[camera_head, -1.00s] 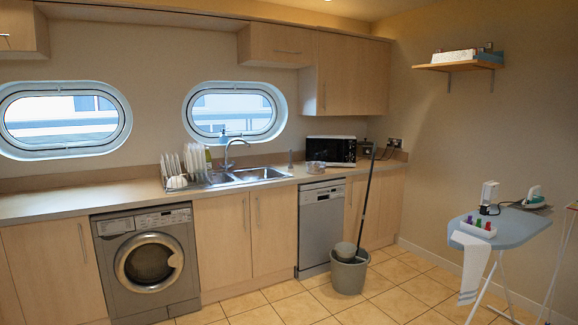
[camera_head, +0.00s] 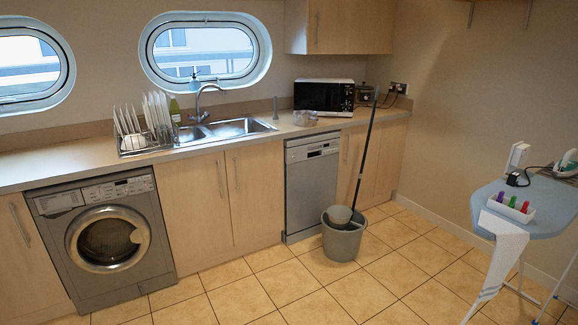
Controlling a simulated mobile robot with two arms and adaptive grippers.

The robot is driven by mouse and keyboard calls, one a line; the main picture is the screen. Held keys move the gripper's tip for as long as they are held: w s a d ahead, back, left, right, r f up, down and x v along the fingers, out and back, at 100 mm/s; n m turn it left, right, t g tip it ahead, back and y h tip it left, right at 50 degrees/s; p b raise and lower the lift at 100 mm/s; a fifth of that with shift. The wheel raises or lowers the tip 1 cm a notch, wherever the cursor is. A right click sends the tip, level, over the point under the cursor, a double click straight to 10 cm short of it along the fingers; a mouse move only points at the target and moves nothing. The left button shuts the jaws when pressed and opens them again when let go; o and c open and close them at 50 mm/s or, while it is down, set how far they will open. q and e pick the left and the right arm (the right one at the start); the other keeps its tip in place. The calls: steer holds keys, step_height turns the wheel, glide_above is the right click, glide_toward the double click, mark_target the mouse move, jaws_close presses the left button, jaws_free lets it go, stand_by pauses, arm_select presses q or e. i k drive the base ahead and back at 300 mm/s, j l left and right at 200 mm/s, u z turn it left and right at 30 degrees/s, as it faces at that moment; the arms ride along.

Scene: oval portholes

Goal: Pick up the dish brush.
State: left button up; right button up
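I cannot make out a dish brush for certain. Neither of my grippers is in view.
A grey mop bucket (camera_head: 342,240) with a mop (camera_head: 366,145) stands on the floor before the dishwasher (camera_head: 311,190). An ironing board (camera_head: 545,210) is at the right. A clear bowl (camera_head: 305,117) and microwave (camera_head: 322,96) are on the counter. The tiled floor in front is open.

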mark_target(276, 120)
steer(key=i+z, duration=0.2)
steer(key=i, duration=2.1)
